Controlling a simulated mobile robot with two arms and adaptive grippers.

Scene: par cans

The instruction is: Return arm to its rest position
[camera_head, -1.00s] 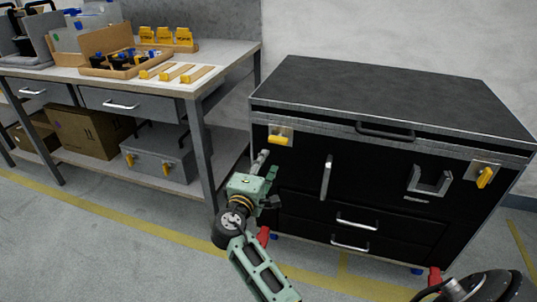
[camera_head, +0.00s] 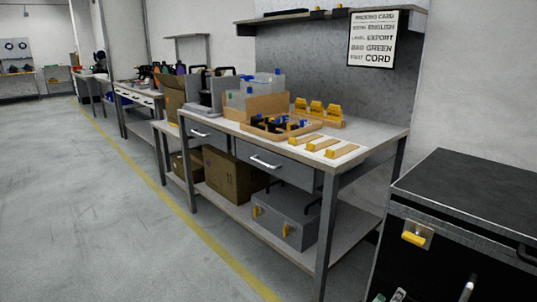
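Neither of my grippers shows clearly in the head view. A small pale and greenish piece (camera_head: 398,295) pokes up at the bottom edge, in front of the black cabinet (camera_head: 470,190); it looks like the tip of my arm, but no fingers can be made out. The rest of that arm is below the picture. My other arm is not in view.
A workbench (camera_head: 375,152) with a tray, yellow-ended pieces and grey bins stands in the middle. A grey case (camera_head: 290,222) and cardboard boxes (camera_head: 232,177) sit on its lower shelf. The floor at left is clear past a yellow line (camera_head: 215,245).

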